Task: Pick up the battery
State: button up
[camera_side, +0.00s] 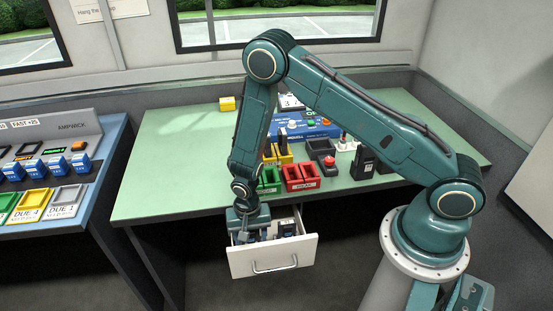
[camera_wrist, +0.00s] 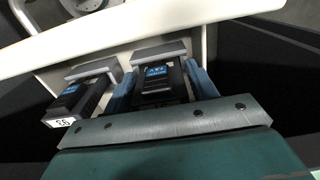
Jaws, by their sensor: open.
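A black battery with a blue label (camera_wrist: 158,72) lies in the open drawer, in the middle of the wrist view. My gripper (camera_wrist: 161,88) is open, with one blue finger on each side of this battery. I cannot tell whether the fingers touch it. A second dark battery (camera_wrist: 75,98), with a white number tag on its end, lies to the left, outside the fingers. In the side view my gripper (camera_side: 250,238) reaches down into the left part of the white drawer (camera_side: 272,262). A dark battery (camera_side: 287,228) shows at the drawer's right; the arm hides much of the left.
The drawer hangs out below the green table (camera_side: 165,165), its walls close around my gripper. On the table are red trays (camera_side: 301,178), a green tray (camera_side: 269,181), a blue device (camera_side: 312,130) and a black radio (camera_side: 365,162). A blue bench (camera_side: 85,190) stands left.

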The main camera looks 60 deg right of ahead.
jog(key=shift+f, duration=0.1)
dwell(0.4)
jog(key=c, duration=0.8)
notch_tip(320, 180, up, 20)
dwell(0.7)
dwell(0.5)
